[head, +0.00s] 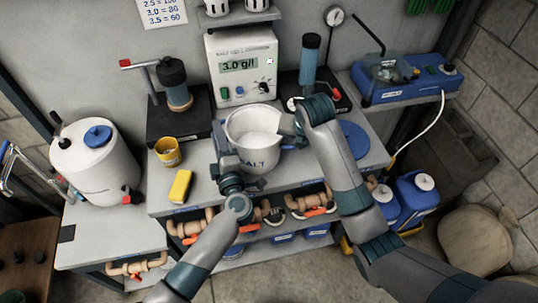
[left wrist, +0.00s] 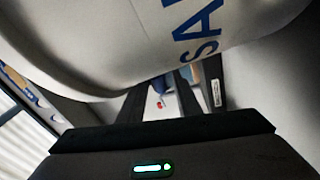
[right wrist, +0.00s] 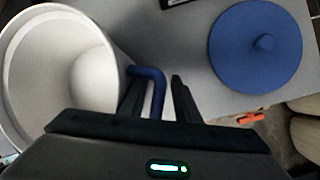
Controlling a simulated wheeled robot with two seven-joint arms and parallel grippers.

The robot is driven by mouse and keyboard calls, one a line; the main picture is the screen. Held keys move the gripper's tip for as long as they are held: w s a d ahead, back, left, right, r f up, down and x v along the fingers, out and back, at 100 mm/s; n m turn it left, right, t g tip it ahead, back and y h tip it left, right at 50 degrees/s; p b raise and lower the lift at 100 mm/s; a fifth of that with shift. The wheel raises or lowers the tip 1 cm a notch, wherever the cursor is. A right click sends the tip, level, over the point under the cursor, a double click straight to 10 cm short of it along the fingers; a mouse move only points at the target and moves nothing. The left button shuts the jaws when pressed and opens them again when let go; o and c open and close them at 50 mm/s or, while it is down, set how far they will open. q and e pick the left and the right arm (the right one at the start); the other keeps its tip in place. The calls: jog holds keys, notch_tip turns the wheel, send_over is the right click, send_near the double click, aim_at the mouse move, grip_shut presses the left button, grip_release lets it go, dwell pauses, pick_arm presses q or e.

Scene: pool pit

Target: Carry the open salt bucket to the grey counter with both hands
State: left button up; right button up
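The open white bucket (head: 262,158) with blue lettering stands upright over the grey counter (head: 200,192), near its front edge; white salt (head: 258,139) shows inside. I cannot tell whether its base touches the counter. My left gripper (head: 222,150) is at the bucket's left side; in the left wrist view its fingers are apart beneath the bucket wall (left wrist: 120,45). My right gripper (head: 290,126) is at the right side. In the right wrist view, a blue handle (right wrist: 156,88) of the bucket lies between its fingers, with a gap beside the right finger.
A round blue lid (head: 354,140) lies on the counter right of the bucket. A yellow cup (head: 168,152) and yellow block (head: 180,186) are to the left. A salt meter (head: 243,65) stands behind. A white tank (head: 95,165) is far left; blue canisters (head: 417,200) stand lower right.

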pick_arm(q)
jog(key=v, duration=0.7)
jog(key=shift+s, duration=0.25)
jog(key=shift+d, duration=0.1)
pick_arm(e)
jog(key=v, duration=1.2)
jog(key=shift+s, duration=0.1)
pick_arm(q)
jog(key=shift+s+f, duration=0.1)
jog(key=shift+s, duration=0.05)
pick_arm(e)
jog(key=shift+s+f, duration=0.15)
dwell(0.4)
